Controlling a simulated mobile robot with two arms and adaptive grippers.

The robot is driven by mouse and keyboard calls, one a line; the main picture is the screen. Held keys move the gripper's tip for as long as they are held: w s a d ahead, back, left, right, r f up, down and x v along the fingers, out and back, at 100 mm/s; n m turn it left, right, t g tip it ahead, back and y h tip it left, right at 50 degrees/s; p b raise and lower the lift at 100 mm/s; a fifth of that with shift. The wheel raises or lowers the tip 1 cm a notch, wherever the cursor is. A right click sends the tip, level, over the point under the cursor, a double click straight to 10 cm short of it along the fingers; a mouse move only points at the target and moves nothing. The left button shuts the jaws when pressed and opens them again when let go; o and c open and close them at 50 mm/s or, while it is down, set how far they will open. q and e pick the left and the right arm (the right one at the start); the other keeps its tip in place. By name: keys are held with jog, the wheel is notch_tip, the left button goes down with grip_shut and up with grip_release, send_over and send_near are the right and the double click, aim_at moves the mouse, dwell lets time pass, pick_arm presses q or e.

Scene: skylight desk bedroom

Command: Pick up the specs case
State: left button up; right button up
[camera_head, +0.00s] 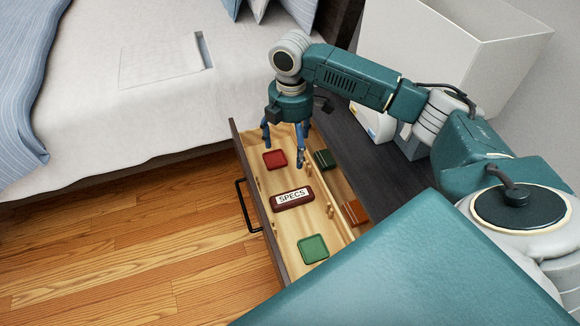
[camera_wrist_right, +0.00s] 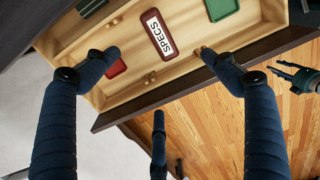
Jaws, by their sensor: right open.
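The specs case (camera_head: 292,198) is a dark red-brown case with a white label reading SPECS. It lies in the front compartment of the open drawer (camera_head: 262,214). It also shows in the right wrist view (camera_wrist_right: 154,27), beyond the fingers. My right gripper (camera_head: 284,146) is open and empty, pointing down above the far end of the drawer, apart from the case. Its fingers (camera_wrist_right: 159,70) spread wide in the wrist view. Part of what seems to be my left gripper (camera_wrist_right: 294,76) shows at the right edge there; its jaws are too small to judge.
A red box (camera_head: 275,159) and a green box (camera_head: 313,249) lie on either side of the case. Behind a wooden divider lie a dark green box (camera_head: 324,159) and a brown one (camera_head: 355,212). The bed (camera_head: 110,110) stands left; wooden floor (camera_head: 150,240) is clear.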

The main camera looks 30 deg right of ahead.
pick_arm(q)
jog(key=w+f+b, duration=0.5)
jog(key=f+b, duration=0.2)
jog(key=b, duration=0.3)
pick_arm(e)
send_over(289, 194)
notch_tip(289, 194, down, 13)
jog(key=f, duration=0.1)
jog(key=f+b, duration=0.1)
jog(key=f, duration=0.3)
jog(key=shift+s+d+f+b, duration=0.1)
jog(key=shift+s+f+b, duration=0.05)
jog(key=shift+s+b, duration=0.2)
jog(key=f, duration=0.1)
jog(key=f+b, duration=0.1)
jog(key=f, duration=0.3)
jog(key=shift+w, duration=0.4)
jog(key=shift+f+b, duration=0.35)
jog(key=shift+f, duration=0.25)
pick_arm(q)
jog(key=w+d+r+t, duration=0.1)
jog(key=w+r, duration=0.3)
jog(key=r, duration=0.4)
jog(key=shift+w+d+r, duration=0.15)
jog(key=shift+r, duration=0.2)
pick_arm(e)
jog(key=c, duration=1.3)
